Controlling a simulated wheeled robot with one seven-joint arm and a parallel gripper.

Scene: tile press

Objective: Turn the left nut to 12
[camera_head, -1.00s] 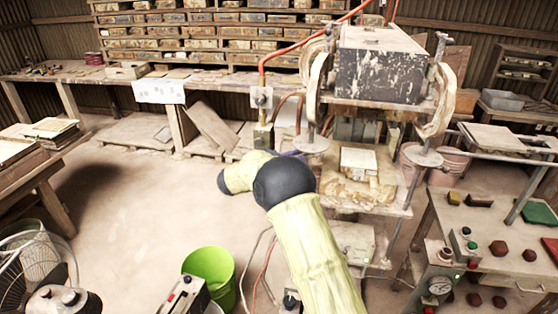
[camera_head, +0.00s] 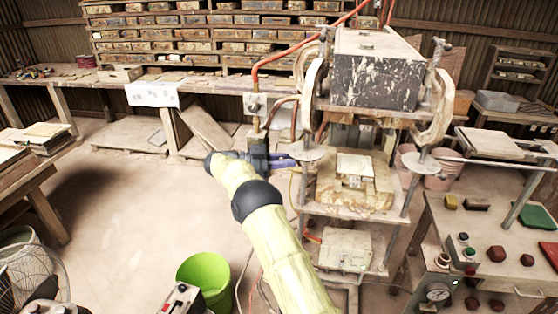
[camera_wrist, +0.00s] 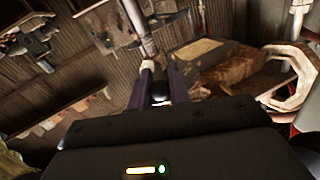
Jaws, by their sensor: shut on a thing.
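The press has two upright rods, each with a pale round disc: the left disc (camera_head: 308,155) and the right disc (camera_head: 422,165). My gripper (camera_head: 292,161), with purple-blue fingers, reaches in from the left, just below the left disc, at the left rod. In the wrist view my gripper (camera_wrist: 154,78) has its two fingers on either side of the rod's end, shut on a small part there, which I take to be the left nut (camera_wrist: 152,66). The rod (camera_wrist: 138,25) runs up from between them. The nut's faces and any marks or number on it are too small to read.
The press's dark speckled block (camera_head: 378,80) stands above the discs, and a pale tile-like block (camera_head: 355,166) lies on the platform. Hoses hang left of the press. A green bucket (camera_head: 205,276) stands on the floor below. A control table (camera_head: 495,240) is at right.

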